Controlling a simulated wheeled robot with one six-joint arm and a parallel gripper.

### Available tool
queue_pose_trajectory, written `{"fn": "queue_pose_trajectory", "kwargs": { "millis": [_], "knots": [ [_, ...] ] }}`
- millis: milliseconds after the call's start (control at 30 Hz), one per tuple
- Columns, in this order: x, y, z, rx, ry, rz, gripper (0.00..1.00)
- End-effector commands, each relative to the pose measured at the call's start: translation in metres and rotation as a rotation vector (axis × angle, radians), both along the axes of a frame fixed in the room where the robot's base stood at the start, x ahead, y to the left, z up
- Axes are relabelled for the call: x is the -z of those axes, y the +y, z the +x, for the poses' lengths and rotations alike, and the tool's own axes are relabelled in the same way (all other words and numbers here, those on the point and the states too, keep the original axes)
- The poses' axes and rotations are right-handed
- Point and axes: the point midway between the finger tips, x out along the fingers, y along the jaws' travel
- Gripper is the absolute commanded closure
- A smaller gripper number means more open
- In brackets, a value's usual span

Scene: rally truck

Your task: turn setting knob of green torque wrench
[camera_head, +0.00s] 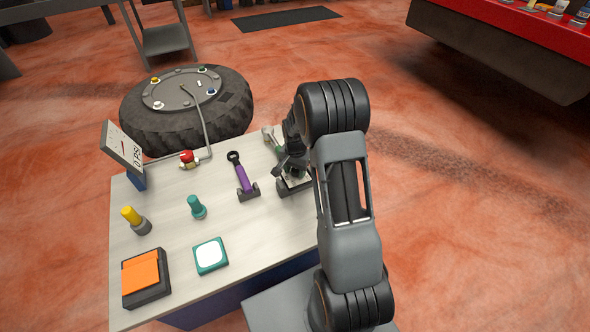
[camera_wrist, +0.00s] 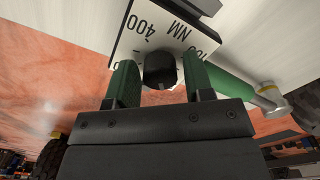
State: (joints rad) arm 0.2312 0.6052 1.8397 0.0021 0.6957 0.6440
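The green torque wrench (camera_head: 275,146) lies at the table's far right edge; my gripper (camera_head: 290,166) hides much of it. In the wrist view, its green handle (camera_wrist: 228,84) runs right to a metal end. The black setting knob (camera_wrist: 160,69) stands in front of a white scale plate (camera_wrist: 150,28) marked "400" and "NM"; other numbers are partly hidden. My gripper's two green fingers (camera_wrist: 160,78) stand on either side of the knob, with narrow gaps appearing between them and it. The gripper looks open around the knob. The knob's pointer mark cannot be made out.
A purple wrench (camera_head: 243,178) rests in a holder left of my gripper. The table (camera_head: 170,220) also bears a pressure display (camera_head: 122,147), a yellow-topped piece (camera_head: 131,215), a teal piece (camera_head: 196,207), a teal-and-white box (camera_head: 211,255) and an orange-and-black box (camera_head: 143,277). A tire (camera_head: 225,105) lies behind.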

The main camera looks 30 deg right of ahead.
Motion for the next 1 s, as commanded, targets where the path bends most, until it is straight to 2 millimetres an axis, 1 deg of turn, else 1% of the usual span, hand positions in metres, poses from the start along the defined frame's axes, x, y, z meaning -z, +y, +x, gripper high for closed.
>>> {"fn": "queue_pose_trajectory", "kwargs": {
  "millis": [33, 100, 333, 467, 567, 800, 1000],
  "knots": [
    [0.000, 0.000, 0.000, 0.000, 0.000, 0.000, 0.48],
    [0.000, 0.000, 0.000, 0.000, 0.000, 0.000, 0.42],
    [-0.001, 0.000, 0.000, 0.000, 0.000, 0.000, 0.42],
    [-0.011, 0.000, 0.000, 0.000, -0.001, 0.000, 0.42],
    [-0.028, 0.000, 0.001, 0.000, -0.003, -0.001, 0.42],
    [-0.078, 0.000, 0.001, 0.000, -0.005, -0.001, 0.42],
    [-0.112, 0.000, 0.000, 0.000, -0.002, -0.001, 0.42]
  ]
}}
